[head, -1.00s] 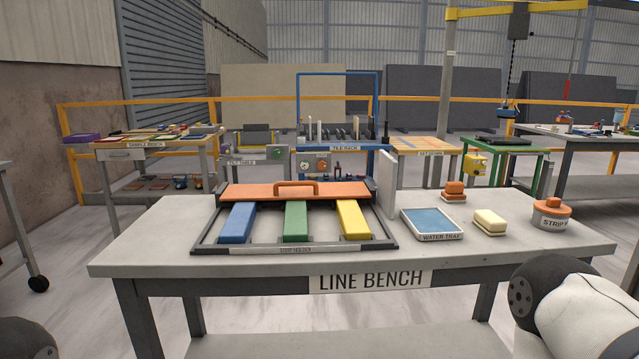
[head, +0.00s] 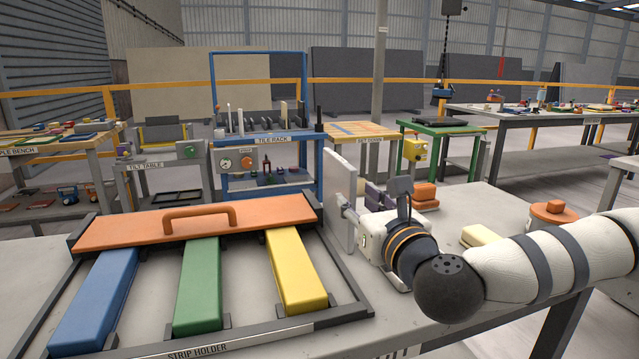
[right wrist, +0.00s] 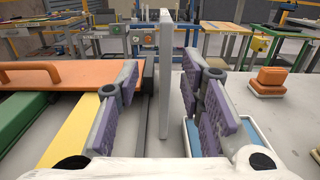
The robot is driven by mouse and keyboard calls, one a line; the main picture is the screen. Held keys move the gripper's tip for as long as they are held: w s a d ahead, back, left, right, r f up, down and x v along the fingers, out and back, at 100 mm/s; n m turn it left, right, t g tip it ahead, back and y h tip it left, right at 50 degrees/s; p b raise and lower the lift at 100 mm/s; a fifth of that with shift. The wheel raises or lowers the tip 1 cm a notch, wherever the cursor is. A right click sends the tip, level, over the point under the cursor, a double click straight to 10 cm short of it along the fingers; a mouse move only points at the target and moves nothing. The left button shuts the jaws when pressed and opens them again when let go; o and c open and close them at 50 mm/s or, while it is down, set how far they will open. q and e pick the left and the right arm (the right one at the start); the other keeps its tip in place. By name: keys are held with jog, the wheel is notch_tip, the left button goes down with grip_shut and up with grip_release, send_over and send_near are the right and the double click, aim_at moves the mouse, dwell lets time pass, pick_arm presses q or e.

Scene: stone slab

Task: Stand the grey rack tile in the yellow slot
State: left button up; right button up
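A thin pale-grey tile (head: 342,195) stands upright on the line bench, just right of the strip holder. It also shows edge-on in the right wrist view (right wrist: 165,85). My right gripper (right wrist: 160,72) is open, with one purple-padded finger on each side of the tile and a gap on both sides. In the head view the right gripper (head: 364,207) is at the tile's right, its fingers partly hidden. A yellow strip (head: 296,272) lies in the strip holder; I cannot tell a separate yellow slot. The tile rack (head: 270,139) behind holds several upright tiles. My left gripper is out of view.
The strip holder (head: 357,313) has an orange handled bar (head: 120,231) and blue and green strips. The water tray (right wrist: 188,150) lies under my right finger. Orange blocks (head: 425,190), a cream block (head: 478,236) and an orange-topped pot (head: 553,211) stand right.

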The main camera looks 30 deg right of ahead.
aim_at(338, 174)
jog(key=x, duration=0.7)
jog(key=r+x, duration=0.1)
jog(key=x, duration=0.3)
jog(key=shift+w+d, duration=0.25)
jog(key=shift+d, duration=0.1)
grip_shut()
